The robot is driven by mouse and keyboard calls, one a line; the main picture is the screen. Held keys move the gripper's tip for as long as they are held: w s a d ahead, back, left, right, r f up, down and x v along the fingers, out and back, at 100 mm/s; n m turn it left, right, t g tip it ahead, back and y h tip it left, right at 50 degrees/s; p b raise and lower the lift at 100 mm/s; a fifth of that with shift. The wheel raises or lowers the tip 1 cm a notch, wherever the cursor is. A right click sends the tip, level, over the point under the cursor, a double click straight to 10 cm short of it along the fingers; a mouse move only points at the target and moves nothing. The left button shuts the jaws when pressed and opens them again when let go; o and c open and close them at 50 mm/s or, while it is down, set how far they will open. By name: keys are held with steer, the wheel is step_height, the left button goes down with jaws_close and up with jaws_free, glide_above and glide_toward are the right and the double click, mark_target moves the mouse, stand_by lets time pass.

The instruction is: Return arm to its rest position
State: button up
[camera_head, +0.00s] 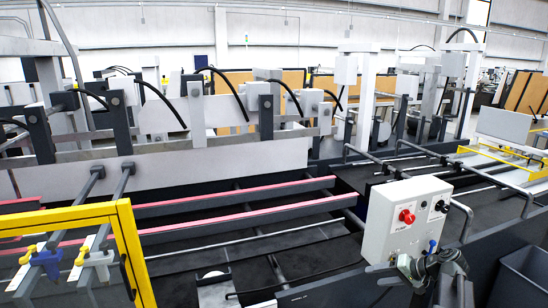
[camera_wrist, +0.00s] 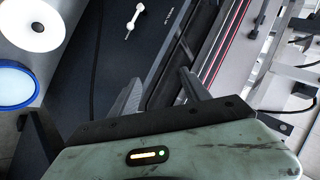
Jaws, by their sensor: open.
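My gripper (camera_wrist: 162,82) shows in the wrist view with its two dark fingers spread apart. Nothing is between them. Behind the fingers are a dark machine panel and, to the right, the machine's rails. In the head view, part of my grey-green arm (camera_head: 444,272) shows at the lower right, just below the white control box (camera_head: 408,222).
The control box carries a red button (camera_head: 406,216) and stands close to my arm. A dark bin (camera_head: 524,272) is at the lower right. A yellow frame (camera_head: 128,250) stands at the left. The wrist view shows a white handle (camera_wrist: 135,18) and a blue-rimmed disc (camera_wrist: 12,103).

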steer(key=s+a+f+n+g+h, duration=0.1)
steer(key=s+a+f+g+h, duration=0.1)
steer(key=a, duration=0.6)
steer(key=s+a+f+n+g+h, duration=0.2)
steer(key=s+a+f, duration=0.2)
steer(key=a, duration=0.4)
steer(key=s+a+f+n+g+h, duration=0.1)
steer(key=s+a+f+g+h, duration=0.2)
steer(key=a, duration=0.5)
steer(key=shift+s+a+n, duration=0.25)
steer(key=shift+s+n, duration=0.05)
steer(key=shift+s, duration=0.2)
steer(key=shift+c, duration=0.3)
